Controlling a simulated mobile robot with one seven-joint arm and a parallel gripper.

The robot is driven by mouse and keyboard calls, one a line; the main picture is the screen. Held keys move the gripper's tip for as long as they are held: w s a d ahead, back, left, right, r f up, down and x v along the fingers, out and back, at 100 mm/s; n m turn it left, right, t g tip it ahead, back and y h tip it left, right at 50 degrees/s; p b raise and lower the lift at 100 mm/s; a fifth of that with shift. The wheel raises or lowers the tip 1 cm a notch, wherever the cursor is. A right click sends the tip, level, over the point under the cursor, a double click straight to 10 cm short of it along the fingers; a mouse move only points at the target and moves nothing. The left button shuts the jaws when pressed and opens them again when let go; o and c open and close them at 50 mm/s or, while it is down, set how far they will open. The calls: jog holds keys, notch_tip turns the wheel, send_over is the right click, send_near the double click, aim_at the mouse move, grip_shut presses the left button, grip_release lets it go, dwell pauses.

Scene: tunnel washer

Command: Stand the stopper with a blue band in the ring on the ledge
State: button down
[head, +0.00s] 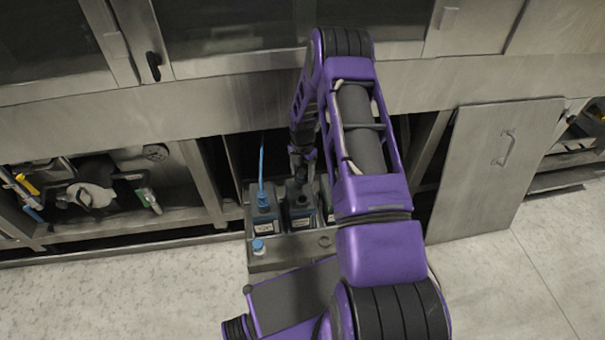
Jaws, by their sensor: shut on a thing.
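My gripper (299,160) reaches down into the open bay below the machine front. It is shut on a small dark piece (301,177), just above the middle jug (301,215), whose dark mouth shows. I cannot make out a blue band on the held piece, and my gripper hides part of it. A small white-and-blue piece (258,246) stands at the left of the steel ledge (285,249); I cannot tell whether this is the stopper with a blue band. A ring (324,241) with a dark centre is at the ledge's right, with nothing seen standing in it.
A left jug (265,218) has a blue cap and an upright blue hose (262,170). A third jug is mostly hidden by my arm. A steel panel with a handle (509,147) leans at the right. Shelves with pipes and fittings (92,193) are at the left.

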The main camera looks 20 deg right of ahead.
aim_at(302, 172)
jog(key=shift+r+p, duration=0.85)
jog(key=shift+r, duration=0.95)
jog(key=shift+r+p, duration=0.95)
jog(key=shift+r, duration=1)
